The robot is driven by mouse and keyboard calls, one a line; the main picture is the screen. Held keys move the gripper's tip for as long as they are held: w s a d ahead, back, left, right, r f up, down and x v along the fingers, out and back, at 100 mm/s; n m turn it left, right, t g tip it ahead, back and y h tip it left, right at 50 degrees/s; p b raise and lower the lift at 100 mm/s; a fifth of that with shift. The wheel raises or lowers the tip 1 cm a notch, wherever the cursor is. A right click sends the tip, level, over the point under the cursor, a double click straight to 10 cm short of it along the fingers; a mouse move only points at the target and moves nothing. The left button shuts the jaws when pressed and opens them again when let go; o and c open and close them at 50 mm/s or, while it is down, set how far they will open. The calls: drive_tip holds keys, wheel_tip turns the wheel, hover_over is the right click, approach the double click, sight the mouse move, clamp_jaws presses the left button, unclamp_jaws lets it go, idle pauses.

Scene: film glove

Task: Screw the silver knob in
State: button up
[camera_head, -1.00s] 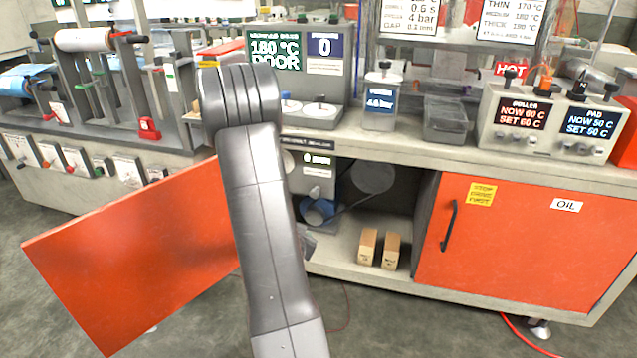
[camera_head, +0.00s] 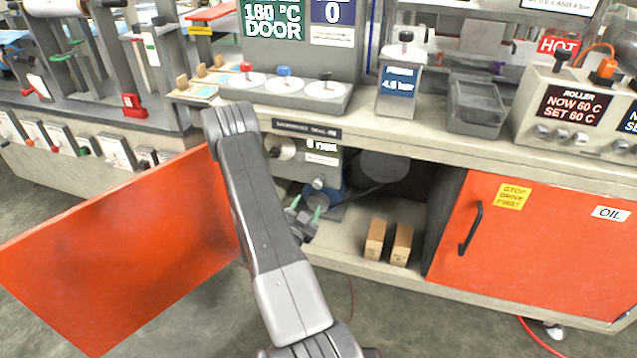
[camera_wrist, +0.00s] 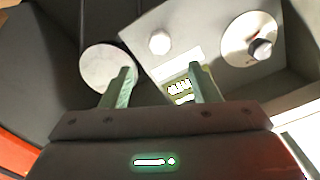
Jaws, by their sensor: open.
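The silver knob (camera_head: 318,183) is a small round knob on the front of a grey unit (camera_head: 330,160) inside the open cupboard bay. It shows as a pale disc (camera_wrist: 160,42) in the wrist view, just beyond and between my fingertips. My gripper (camera_head: 309,203) has green fingers and is open and empty, just below the knob in the head view. In the wrist view my gripper (camera_wrist: 160,70) points at the unit's face, fingers apart. I see no contact with the knob. How far it is screwed in cannot be told.
A dial (camera_wrist: 250,38) and a lit display (camera_wrist: 180,88) are on the same unit. A grey disc (camera_wrist: 110,68) is beside it. An open orange door (camera_head: 120,250) is left of my arm. Two wooden blocks (camera_head: 375,240) stand on the shelf. A closed orange door (camera_head: 530,245) is right.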

sight(317, 186)
drive_tip(key=x, duration=1.1)
drive_tip(key=shift+w+f, duration=0.1)
drive_tip(key=shift+w, duration=0.05)
drive_tip(key=c, duration=1)
drive_tip(key=shift+o, duration=0.2)
